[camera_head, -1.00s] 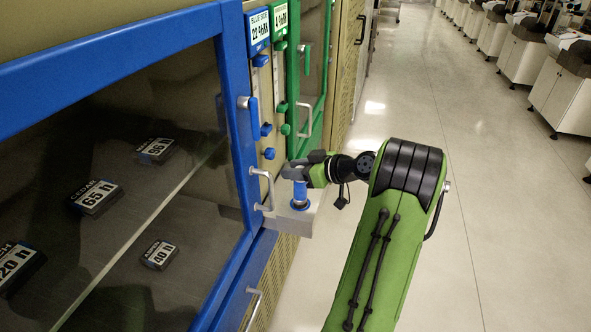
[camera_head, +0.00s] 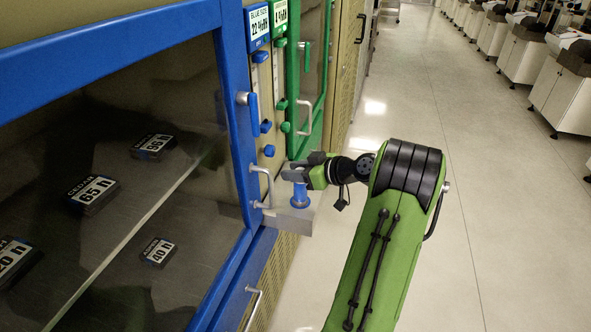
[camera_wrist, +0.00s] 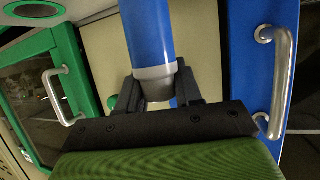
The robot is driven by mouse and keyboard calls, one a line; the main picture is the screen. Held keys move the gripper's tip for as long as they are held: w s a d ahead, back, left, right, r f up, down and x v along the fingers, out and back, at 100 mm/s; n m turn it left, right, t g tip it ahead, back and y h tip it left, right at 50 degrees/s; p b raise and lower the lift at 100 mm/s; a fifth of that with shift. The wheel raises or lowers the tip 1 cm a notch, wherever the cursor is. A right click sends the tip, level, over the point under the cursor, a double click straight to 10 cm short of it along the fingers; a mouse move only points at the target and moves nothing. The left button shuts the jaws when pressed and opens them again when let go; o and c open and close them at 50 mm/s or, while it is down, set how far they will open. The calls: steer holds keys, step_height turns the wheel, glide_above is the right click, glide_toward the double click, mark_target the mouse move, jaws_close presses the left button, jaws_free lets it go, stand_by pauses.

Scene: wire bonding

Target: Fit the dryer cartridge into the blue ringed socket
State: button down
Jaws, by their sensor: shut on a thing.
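My gripper (camera_head: 296,172) is shut on the upper end of the dryer cartridge (camera_head: 300,190), a blue cylinder with a grey end. The cartridge stands upright over a grey block at the blue cabinet. The blue ringed socket (camera_head: 300,204) shows as a blue band at the cartridge's foot, on top of the block. I cannot tell how far the cartridge is inside it. In the wrist view, the cartridge (camera_wrist: 150,35) runs out of the top of the picture, its grey collar between my fingers (camera_wrist: 158,92). Its far end and the socket are hidden there.
The blue cabinet's door handle (camera_head: 264,187) is close left of the block. The green cabinet (camera_head: 312,60) stands beyond. Floor (camera_head: 480,230) to the right is clear.

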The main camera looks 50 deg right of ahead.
mark_target(295, 184)
steer(key=shift+f+b, duration=0.3)
steer(key=shift+f, duration=1.8)
steer(key=c, duration=0.7)
jaws_free()
steer(key=p+v, duration=0.4)
steer(key=v, duration=1.2)
steer(key=shift+w, duration=0.1)
